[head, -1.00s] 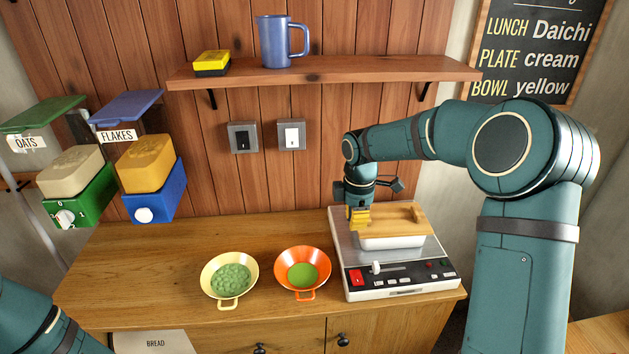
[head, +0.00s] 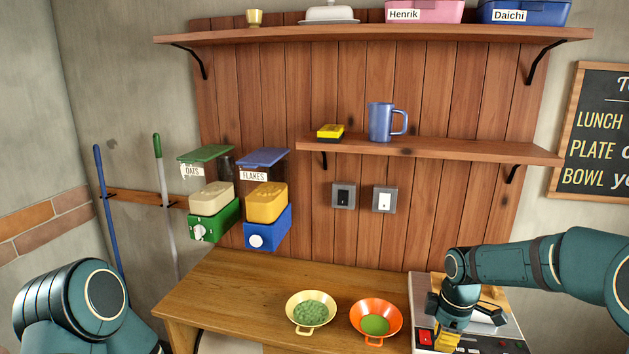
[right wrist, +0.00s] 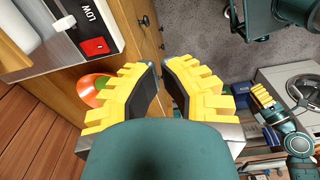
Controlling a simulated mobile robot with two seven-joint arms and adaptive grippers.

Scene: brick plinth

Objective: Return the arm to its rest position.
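My right arm comes in from the right in the head view. Its gripper (head: 447,342) hangs at the front left of the white appliance (head: 508,343), by the red switch, with nothing visible in it. In the right wrist view its yellow ribbed fingers (right wrist: 160,66) come together at the tips, with only a thin gap and nothing between them. My left arm (head: 75,310) shows at the lower left of the head view, its gripper outside that frame. Yellow fingers that look like my left gripper (right wrist: 262,97) show small at the right of the right wrist view, their opening unclear.
A yellow bowl (head: 292,312) and an orange bowl (head: 396,319), both with green contents, stand on the wooden counter (head: 225,290). A white container (head: 488,316) on the appliance is partly hidden by my arm. Dispensers hang at left. The counter's left part is clear.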

